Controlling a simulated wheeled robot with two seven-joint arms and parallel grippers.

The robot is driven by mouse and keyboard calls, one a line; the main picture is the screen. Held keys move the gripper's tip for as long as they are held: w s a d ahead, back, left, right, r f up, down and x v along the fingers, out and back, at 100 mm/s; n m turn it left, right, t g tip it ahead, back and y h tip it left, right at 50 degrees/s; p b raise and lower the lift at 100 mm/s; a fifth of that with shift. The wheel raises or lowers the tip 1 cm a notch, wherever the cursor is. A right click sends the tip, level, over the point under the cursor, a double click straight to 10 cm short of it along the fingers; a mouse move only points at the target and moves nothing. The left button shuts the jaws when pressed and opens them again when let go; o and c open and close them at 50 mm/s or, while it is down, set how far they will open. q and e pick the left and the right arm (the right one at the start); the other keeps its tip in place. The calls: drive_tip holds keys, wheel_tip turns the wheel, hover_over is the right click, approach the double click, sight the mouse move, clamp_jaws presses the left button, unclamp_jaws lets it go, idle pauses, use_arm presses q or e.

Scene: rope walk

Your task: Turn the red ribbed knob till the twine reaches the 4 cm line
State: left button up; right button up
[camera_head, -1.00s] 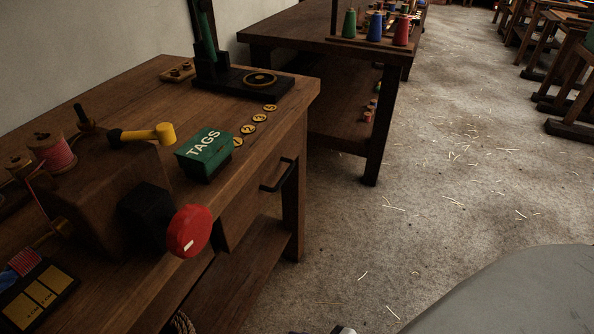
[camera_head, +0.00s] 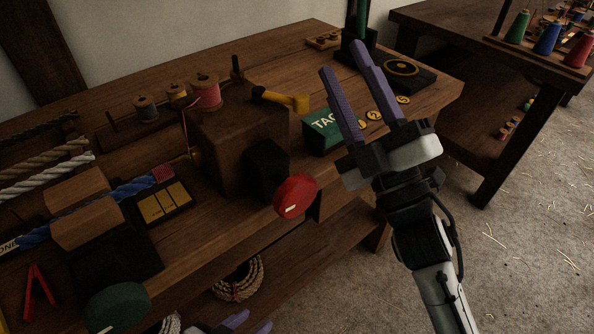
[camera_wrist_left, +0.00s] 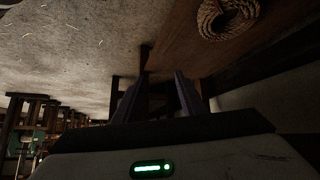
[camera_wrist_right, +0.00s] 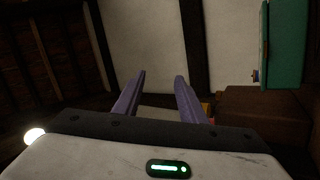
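The red ribbed knob (camera_head: 296,196), with a small pale mark, sticks out from a black block (camera_head: 265,168) on the front of a wooden housing. Pink twine on a spool (camera_head: 206,92) runs down towards the blue rope (camera_head: 135,190), whose end has a reddish band (camera_head: 163,173). A yellow gauge plate (camera_head: 165,203) lies beside it; its lines are too small to read. My right gripper (camera_head: 343,58) is open and empty, raised to the right of the knob. My left gripper (camera_head: 250,324) is open and empty, low at the bottom edge, below the knob.
A yellow-ended crank lever (camera_head: 285,99) tops the housing. The green TAGS box (camera_head: 322,132) stands right of the knob, partly behind my right gripper. A dark green knob (camera_head: 118,307) and red clamp (camera_head: 38,297) are at lower left. Coiled rope (camera_head: 238,280) lies below the bench.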

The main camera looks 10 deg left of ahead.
drive_tip(key=s+a+r+n+g+y, duration=0.4)
drive_tip(key=s+a+r+n+g, duration=0.3)
drive_tip(key=n+g, duration=0.7)
drive_tip(key=s+a+r+n+g+y, duration=0.45)
drive_tip(key=s+a+n+g, duration=0.35)
drive_tip(key=n+g, duration=0.6)
drive_tip(key=s+a+f+n+g+h, duration=0.1)
drive_tip(key=s+a+f+n+h, duration=0.25)
drive_tip(key=s+n+h, duration=0.5)
drive_tip(key=n+t+h+p, duration=0.2)
drive_tip(key=n+t+h, duration=0.65)
drive_tip(key=h, duration=0.65)
hover_over(296, 180)
drive_tip(key=shift+m+t, duration=0.55)
drive_tip(key=shift+m, duration=0.05)
wheel_tip(296, 180, down, 8)
drive_tip(key=shift+a+r, duration=0.15)
drive_tip(key=shift+r, duration=0.1)
drive_tip(key=shift+f+b, duration=0.25)
drive_tip(key=shift+b, duration=0.05)
wheel_tip(296, 180, down, 8)
drive_tip(key=shift+f, duration=0.1)
use_arm(q)
drive_tip(key=shift+w+d+r, duration=0.1)
drive_tip(key=shift+w+r, duration=0.15)
drive_tip(key=shift+r, duration=0.35)
use_arm(e)
drive_tip(key=shift+f, duration=0.65)
